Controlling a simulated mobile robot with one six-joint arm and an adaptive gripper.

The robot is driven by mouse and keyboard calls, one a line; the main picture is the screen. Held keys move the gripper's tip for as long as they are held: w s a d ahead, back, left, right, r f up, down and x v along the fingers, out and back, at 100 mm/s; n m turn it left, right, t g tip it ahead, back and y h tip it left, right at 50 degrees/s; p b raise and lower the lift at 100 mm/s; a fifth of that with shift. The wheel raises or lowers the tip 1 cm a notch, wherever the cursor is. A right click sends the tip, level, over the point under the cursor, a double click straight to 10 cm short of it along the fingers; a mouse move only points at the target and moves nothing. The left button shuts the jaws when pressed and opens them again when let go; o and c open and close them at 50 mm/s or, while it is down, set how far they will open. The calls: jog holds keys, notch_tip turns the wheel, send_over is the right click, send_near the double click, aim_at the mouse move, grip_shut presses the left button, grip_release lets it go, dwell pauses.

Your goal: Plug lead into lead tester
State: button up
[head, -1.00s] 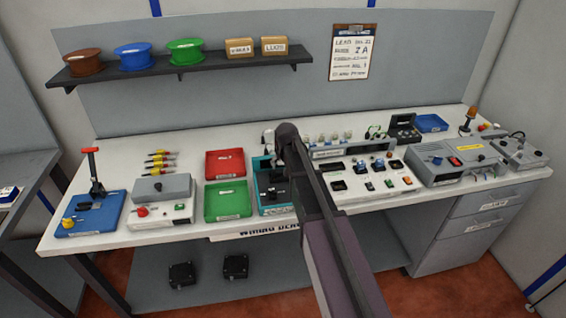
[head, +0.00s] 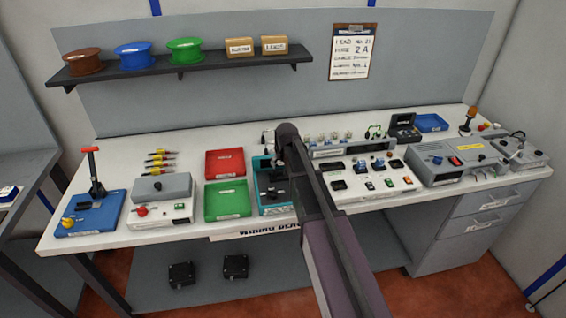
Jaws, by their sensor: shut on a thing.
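My gripper (head: 276,174) is in the head view near the centre, largely hidden by my own arm. It hangs over the teal-based fixture (head: 265,203) beside the red and green trays. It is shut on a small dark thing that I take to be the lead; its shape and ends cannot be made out. I cannot read which device is the lead tester. A grey unit with a display and red and yellow parts (head: 425,157) stands at the right of the bench, apart from my gripper.
Red tray (head: 225,157) and green tray (head: 227,215) lie left of my gripper. A grey-lidded box (head: 162,188) and a blue lever press (head: 84,222) stand farther left. A white switch panel (head: 350,190) is to the right. The shelf (head: 190,70) hangs above.

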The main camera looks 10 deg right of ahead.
jog(key=shift+f, duration=0.2)
dwell(0.4)
dwell(0.3)
jog(key=o, duration=1.1)
jog(key=shift+r, duration=0.2)
jog(key=shift+r+p, duration=3.35)
jog(key=s+f+g+b, duration=0.1)
jog(key=s+f+g, duration=0.1)
jog(key=s, duration=1.2)
jog(key=s+f+g+b, duration=0.1)
jog(key=s+f+g, duration=0.1)
jog(key=s, duration=1.3)
jog(key=shift+d+g+b, duration=0.15)
jog(key=shift+g+b, duration=0.15)
